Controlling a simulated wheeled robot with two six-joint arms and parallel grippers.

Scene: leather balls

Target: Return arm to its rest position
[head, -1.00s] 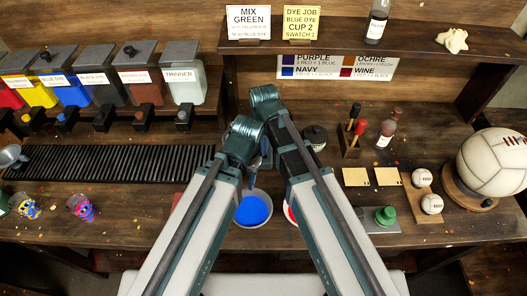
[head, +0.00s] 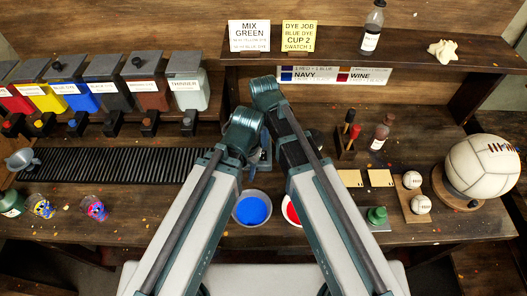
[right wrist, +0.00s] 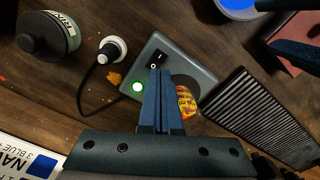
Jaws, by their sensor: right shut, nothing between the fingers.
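My right arm (head: 335,215) comes in from the lower right and reaches over the bench; its forearm bends down behind the upper links. In the right wrist view my right gripper (right wrist: 162,75) has its two blue fingers together, with nothing between them, over a grey box with a switch (right wrist: 185,68) and a glowing green light. My left arm (head: 190,220) comes in from the lower left, its elbow close beside the right arm. The left fingers are hidden in the head view; dark blue parts at the right of the wrist view may be theirs.
A blue dye bowl (head: 252,208) and a red dye bowl (head: 292,210) sit near the arms. Dye bins (head: 138,90) and a black ribbed rack (head: 120,164) stand left. A tool holder (head: 347,142), bottle (head: 381,134), small balls (head: 412,180) and a large ball (head: 482,167) stand right.

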